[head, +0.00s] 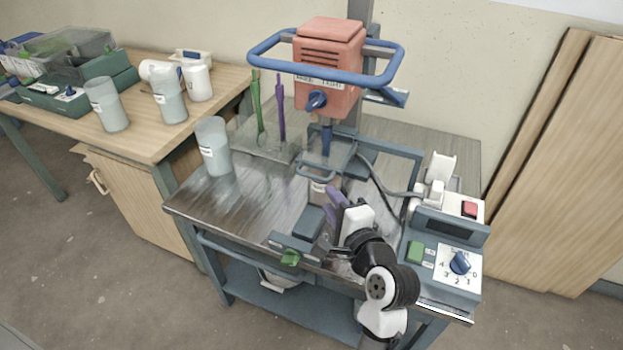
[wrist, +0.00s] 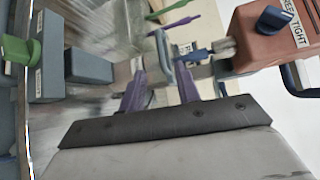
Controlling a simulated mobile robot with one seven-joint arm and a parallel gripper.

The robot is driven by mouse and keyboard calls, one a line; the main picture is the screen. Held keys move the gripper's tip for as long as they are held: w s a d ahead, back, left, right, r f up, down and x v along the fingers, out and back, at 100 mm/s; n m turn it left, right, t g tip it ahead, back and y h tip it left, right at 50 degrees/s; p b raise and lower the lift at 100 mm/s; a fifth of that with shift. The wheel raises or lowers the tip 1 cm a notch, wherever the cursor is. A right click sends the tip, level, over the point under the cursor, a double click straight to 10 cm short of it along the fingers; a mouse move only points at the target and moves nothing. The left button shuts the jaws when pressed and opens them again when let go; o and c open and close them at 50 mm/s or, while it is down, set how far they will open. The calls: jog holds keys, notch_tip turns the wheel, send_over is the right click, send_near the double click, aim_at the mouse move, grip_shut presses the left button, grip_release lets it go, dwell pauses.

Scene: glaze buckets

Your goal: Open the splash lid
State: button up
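The splash lid (head: 336,150) is a clear panel with a blue-grey edge, around the mixer's shaft below the red mixer head. Its blue-grey bar handle (head: 316,174) sticks out at the front. My gripper (head: 332,191) has purple fingers and is just in front of and below the handle. In the wrist view my gripper (wrist: 160,73) is open, its two fingers apart. The handle (wrist: 162,50) shows between and just beyond the fingertips there. I cannot tell whether they touch it. The container under the lid is partly hidden by my gripper.
The red mixer head (head: 328,60) with a blue ring handle (head: 270,62) hangs above. A control box (head: 440,262) with a dial stands at the right. A grey cup (head: 213,146) stands on the metal bench at the left. A green-knobbed clamp (head: 290,257) sits at the bench's front edge.

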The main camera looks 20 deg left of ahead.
aim_at(315, 179)
jog(key=x, duration=1.2)
jog(key=shift+w, duration=0.15)
jog(key=shift+c, duration=0.4)
jog(key=shift+f, duration=0.1)
grip_shut()
